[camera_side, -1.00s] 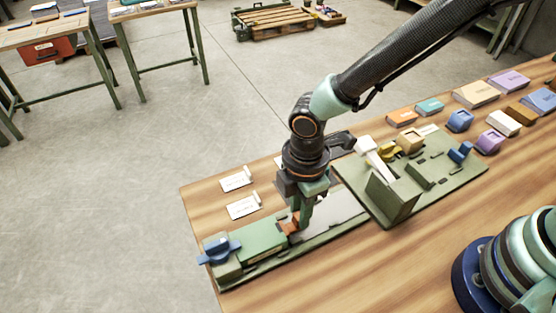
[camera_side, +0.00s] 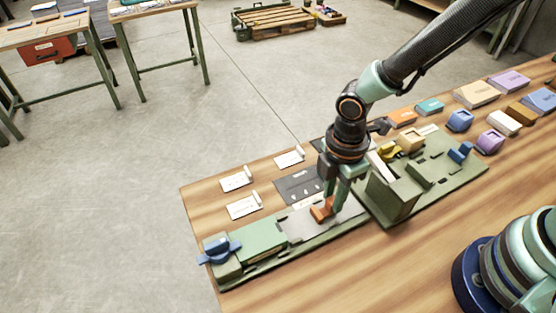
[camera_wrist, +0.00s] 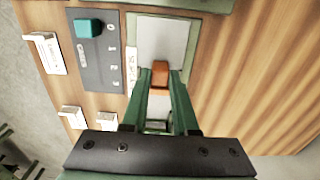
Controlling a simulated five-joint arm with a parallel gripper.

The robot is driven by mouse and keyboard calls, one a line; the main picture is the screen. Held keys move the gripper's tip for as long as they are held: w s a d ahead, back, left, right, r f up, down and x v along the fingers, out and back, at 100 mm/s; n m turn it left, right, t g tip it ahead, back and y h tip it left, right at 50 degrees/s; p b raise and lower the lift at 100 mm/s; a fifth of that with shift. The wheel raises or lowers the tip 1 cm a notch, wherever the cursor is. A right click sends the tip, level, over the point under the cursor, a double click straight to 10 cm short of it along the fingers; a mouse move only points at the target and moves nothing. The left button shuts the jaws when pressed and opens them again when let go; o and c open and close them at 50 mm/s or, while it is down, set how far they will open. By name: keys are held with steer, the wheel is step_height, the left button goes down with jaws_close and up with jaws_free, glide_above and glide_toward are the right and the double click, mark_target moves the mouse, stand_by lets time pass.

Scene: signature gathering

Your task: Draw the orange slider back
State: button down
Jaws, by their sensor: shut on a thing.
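The orange slider (camera_side: 322,211) stands on the grey plate of the long green fixture (camera_side: 262,262), roughly midway along it in the side view. My gripper (camera_side: 336,197) points down and is shut on the slider. In the wrist view the orange slider (camera_wrist: 160,74) sits between the tips of my green fingers (camera_wrist: 165,92). The grey plate (camera_wrist: 162,40) stretches beyond it. My fingers hide part of the slider's sides.
A blue knob (camera_side: 222,250) is at the fixture's left end. A second green fixture (camera_side: 440,165) with upright blocks stands close on the right. A dark panel (camera_side: 298,186) and white card holders (camera_side: 243,205) lie behind. Bare wood is in front.

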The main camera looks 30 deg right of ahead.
mark_target(349, 202)
steer(key=shift+d, duration=2.35)
steer(key=c, duration=0.7)
jaws_free()
step_height(349, 202, up, 12)
steer(key=shift+r, duration=0.1)
steer(key=d+r+m+t, duration=0.2)
steer(key=d+r+m, duration=0.1)
steer(key=m, duration=0.3)
steer(key=d+r+m+t, duration=0.1)
steer(key=d+r+m, duration=0.2)
steer(key=d+m, duration=0.3)
steer(key=d+r+m+t, duration=0.2)
steer(key=d+r+m, duration=0.1)
steer(key=d+m, duration=0.2)
steer(key=shift+m+t, duration=0.3)
steer(key=shift+m, duration=0.2)
